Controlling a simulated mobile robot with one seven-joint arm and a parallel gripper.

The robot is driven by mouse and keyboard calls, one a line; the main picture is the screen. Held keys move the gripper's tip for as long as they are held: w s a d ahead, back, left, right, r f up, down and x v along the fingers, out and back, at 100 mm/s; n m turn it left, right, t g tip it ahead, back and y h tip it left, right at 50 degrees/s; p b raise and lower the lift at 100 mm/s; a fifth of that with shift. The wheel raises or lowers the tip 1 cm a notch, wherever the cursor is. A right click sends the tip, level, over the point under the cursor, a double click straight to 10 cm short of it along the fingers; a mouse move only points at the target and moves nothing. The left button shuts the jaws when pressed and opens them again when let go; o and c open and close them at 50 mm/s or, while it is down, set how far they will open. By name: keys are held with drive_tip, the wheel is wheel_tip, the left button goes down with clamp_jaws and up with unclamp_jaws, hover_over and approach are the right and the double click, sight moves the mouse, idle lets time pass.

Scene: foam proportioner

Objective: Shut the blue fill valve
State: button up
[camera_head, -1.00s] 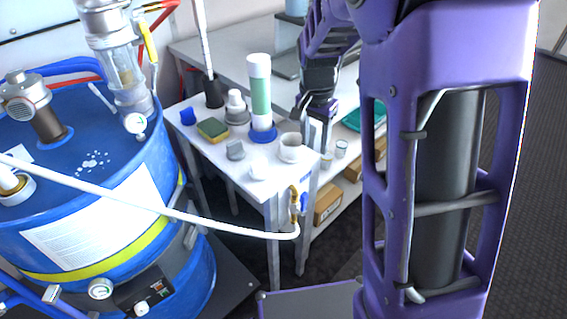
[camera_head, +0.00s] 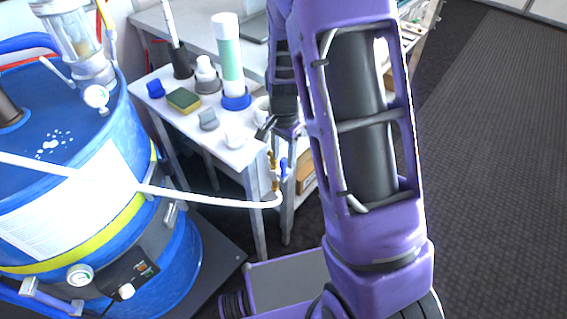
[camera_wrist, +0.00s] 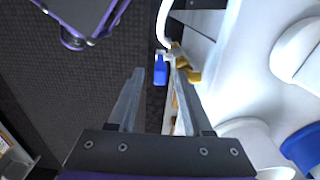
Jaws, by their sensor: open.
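The fill valve has a blue handle (camera_head: 284,166) and a brass body (camera_head: 272,162). It sits at the front corner of the small white table, on the end of a white hose (camera_head: 215,201). In the wrist view the blue handle (camera_wrist: 160,71) shows ahead, between the fingertips in the picture, with the brass body (camera_wrist: 183,68) just right of it. My gripper (camera_head: 268,130) is above the valve and apart from it. The wrist view shows my gripper (camera_wrist: 158,76) open, with nothing between its fingers. Part of the gripper is hard to make out in the head view.
The small white table (camera_head: 190,128) carries a green-and-white cylinder (camera_head: 229,62), a sponge (camera_head: 184,100) and several small items close to my gripper. A large blue drum (camera_head: 95,200) stands at left. Dark floor at right is clear.

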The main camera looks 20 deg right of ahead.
sight(283, 170)
drive_tip(key=shift+f, duration=1.25)
clamp_jaws()
idle(0.5)
